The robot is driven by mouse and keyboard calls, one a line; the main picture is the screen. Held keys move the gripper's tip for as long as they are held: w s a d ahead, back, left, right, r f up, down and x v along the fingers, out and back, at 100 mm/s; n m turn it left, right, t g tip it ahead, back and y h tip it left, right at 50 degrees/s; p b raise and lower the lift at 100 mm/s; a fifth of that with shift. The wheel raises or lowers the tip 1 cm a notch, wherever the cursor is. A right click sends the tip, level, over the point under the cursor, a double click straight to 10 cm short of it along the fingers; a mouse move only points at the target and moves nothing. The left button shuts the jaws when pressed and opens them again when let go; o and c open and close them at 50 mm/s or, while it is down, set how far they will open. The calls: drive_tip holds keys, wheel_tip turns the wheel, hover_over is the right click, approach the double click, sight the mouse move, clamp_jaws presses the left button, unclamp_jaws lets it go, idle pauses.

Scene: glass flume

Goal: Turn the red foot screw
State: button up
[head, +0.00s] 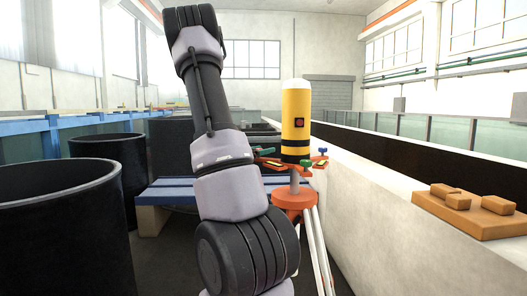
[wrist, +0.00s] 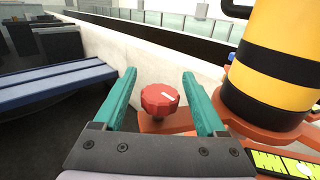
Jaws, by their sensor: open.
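My gripper (wrist: 157,85) is open, with one finger on each side of the knob and a gap visible on both sides. The yellow instrument (head: 296,118) with black bands stands upright on an orange base (wrist: 259,110) to the right of the knob. In the head view my arm hides the red screw; one teal finger shows beside the base.
An orange-topped tripod (head: 294,200) carries the instrument. A blue bench (head: 167,190) stands behind, and black tubs (head: 60,225) stand at the left. A pale wall (head: 385,215) runs close on the right, with an orange tray of blocks (head: 470,222) on it.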

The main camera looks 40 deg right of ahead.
sight(264, 159)
drive_tip(key=shift+d, duration=0.35)
clamp_jaws()
drive_tip(key=shift+g, duration=0.3)
